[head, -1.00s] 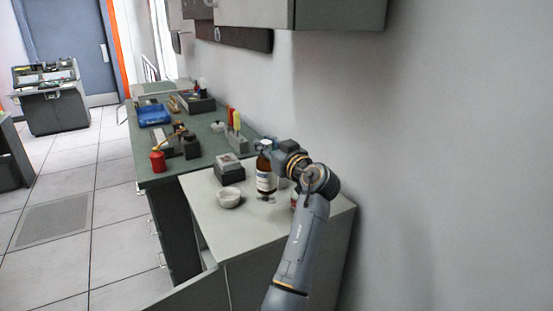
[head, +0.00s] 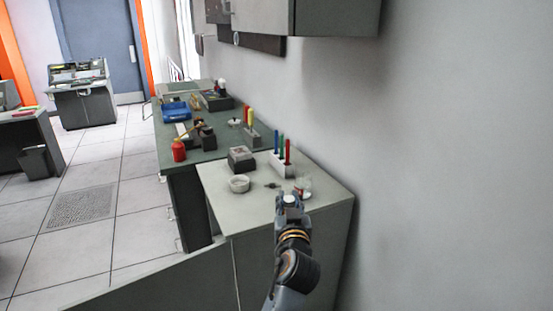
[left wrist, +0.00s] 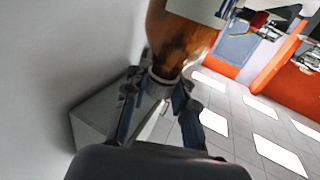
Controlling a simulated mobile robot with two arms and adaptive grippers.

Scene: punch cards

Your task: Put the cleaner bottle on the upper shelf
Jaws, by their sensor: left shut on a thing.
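The cleaner bottle (left wrist: 180,40) is brown with a white label, seen close in the left wrist view. My left gripper (left wrist: 158,88) is shut on its narrow neck. In the head view my left gripper (head: 290,203) is over the near part of the pale counter top, and the bottle is mostly hidden there. I cannot tell the gap between bottle and counter. A grey wall-mounted unit (head: 335,20) hangs at the top. Only its lower part shows, so I cannot tell its shelf surface. My right gripper is not in view.
The pale counter (head: 325,212) holds a white bowl (head: 239,184), a grey box (head: 241,158), a rack with coloured sticks (head: 283,160) and a small jar (head: 304,186). A green-topped bench (head: 215,145) stands beyond. The wall is close on the right; open floor lies left.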

